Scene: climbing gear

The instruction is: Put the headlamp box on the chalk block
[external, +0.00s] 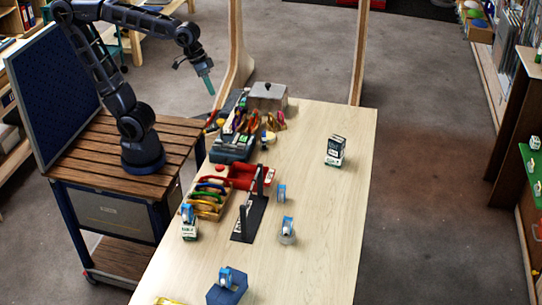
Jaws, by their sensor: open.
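A small white box with dark and green print (335,151) stands upright on the right half of the table. It may be two pieces, one on the other; I cannot tell. A similar white and green box (190,230) stands at the table's left edge with a blue and white item (187,213) on top. The print is too small to tell which is the headlamp box or the chalk block. My gripper (207,89) is open, raised beyond the table's far left corner, apart from these boxes. A teal part shows at its end.
A black stand (248,218), red tray (243,177), organiser of coloured gear (210,199), grey case (268,95) and blue tape-like items (287,231) crowd the left. A blue block (227,291) sits in front.

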